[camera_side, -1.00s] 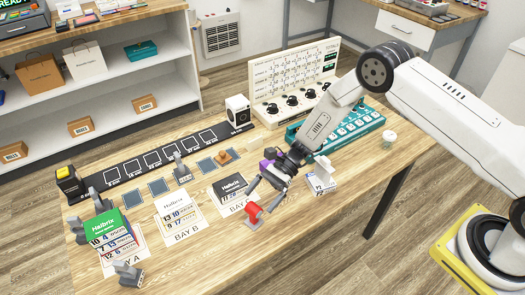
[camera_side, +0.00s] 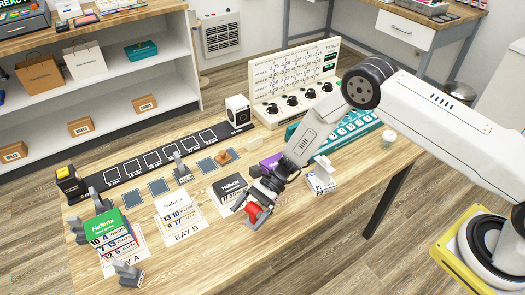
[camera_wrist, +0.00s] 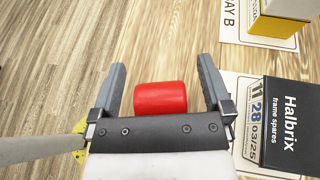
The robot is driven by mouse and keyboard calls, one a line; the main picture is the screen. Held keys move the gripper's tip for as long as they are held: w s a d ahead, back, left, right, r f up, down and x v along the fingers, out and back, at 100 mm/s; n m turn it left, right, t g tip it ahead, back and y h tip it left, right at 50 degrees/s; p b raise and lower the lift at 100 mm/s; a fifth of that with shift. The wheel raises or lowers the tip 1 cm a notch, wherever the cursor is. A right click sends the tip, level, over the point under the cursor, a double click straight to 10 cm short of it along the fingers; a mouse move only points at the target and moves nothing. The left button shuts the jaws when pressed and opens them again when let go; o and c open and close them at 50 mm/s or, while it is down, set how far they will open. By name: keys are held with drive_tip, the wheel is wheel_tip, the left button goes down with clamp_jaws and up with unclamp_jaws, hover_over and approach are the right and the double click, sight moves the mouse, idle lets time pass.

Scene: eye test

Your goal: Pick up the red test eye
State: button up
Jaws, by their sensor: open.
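The red test eye (camera_side: 253,210) is a short red cylinder low at the table's front edge area, in front of the Bay C side of the table. In the wrist view the red test eye (camera_wrist: 160,98) lies crosswise between the two grey fingers. My gripper (camera_side: 249,214) is open around it, and a gap shows between the red body and each finger in the wrist view (camera_wrist: 161,66).
A dark Halbrix box (camera_wrist: 288,125) stands right of the gripper in the wrist view; it also shows in the side view (camera_side: 231,186).

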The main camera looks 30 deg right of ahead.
idle(0.3)
clamp_jaws()
drive_tip(key=shift+r, duration=0.15)
drive_tip(key=shift+r, duration=0.8)
drive_tip(key=s+d+r, duration=0.6)
drive_tip(key=s+r, duration=0.5)
drive_tip(key=s, duration=0.1)
drive_tip(key=shift+s, duration=0.35)
